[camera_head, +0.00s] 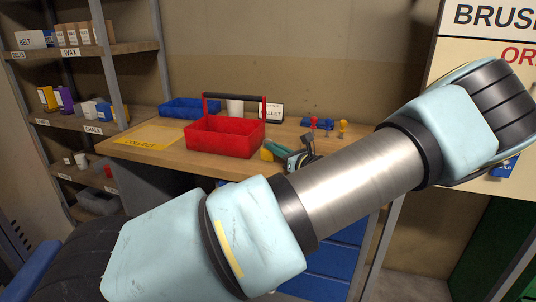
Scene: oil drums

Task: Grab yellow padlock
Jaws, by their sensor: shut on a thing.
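A small yellow block-like thing, which looks like the yellow padlock (267,154), shows at the right end of the red tote on the workbench. My gripper (277,151) reaches over the bench from the right, partly hidden behind my own arm. Its tips are at the yellow padlock and are shut on it. The padlock is small in the picture, and I cannot tell whether it touches the bench top.
A yellow mat (148,143) marked COLLECT lies left. Shelves (65,125) stand at left.

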